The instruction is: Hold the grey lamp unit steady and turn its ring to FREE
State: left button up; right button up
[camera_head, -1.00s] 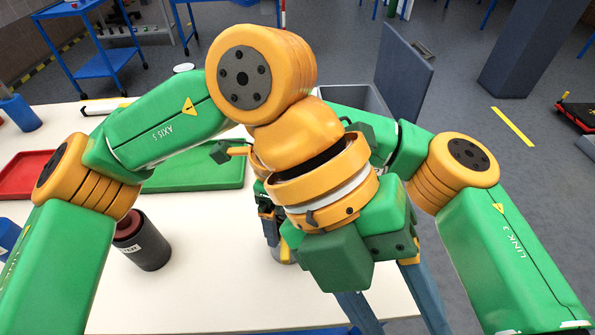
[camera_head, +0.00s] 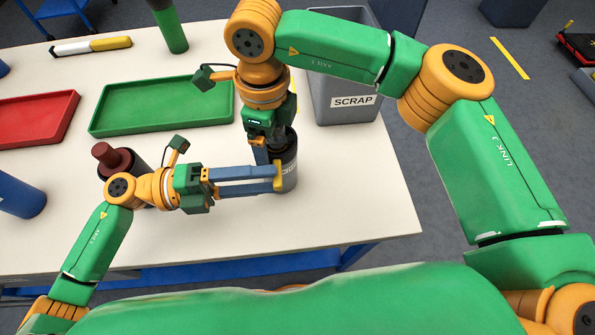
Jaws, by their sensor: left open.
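The grey lamp unit (camera_head: 288,166) stands upright near the table's right side, with part of a pale label showing. Its upper part is partly hidden by my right gripper. My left gripper (camera_head: 279,178) comes level from the left, its long blue-grey fingers open and their yellow tips at the unit's left and front side. I cannot tell whether they touch it. My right gripper (camera_head: 271,148) points down at the top of the unit. One finger shows at its left, but the jaw gap is hidden. The ring's setting cannot be read.
A dark cylinder with a red-brown cap (camera_head: 110,157) stands behind my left wrist. A green tray (camera_head: 160,122), a red tray (camera_head: 38,140) and a blue cylinder (camera_head: 20,197) are further left. A grey SCRAP bin (camera_head: 345,117) stands behind the unit. The table front (camera_head: 340,232) is clear.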

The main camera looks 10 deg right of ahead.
pick_arm(q)
jog(key=d, duration=0.6)
jog(key=shift+d, duration=0.1)
jog(key=shift+c, duration=0.2)
grip_shut()
dwell(1.0)
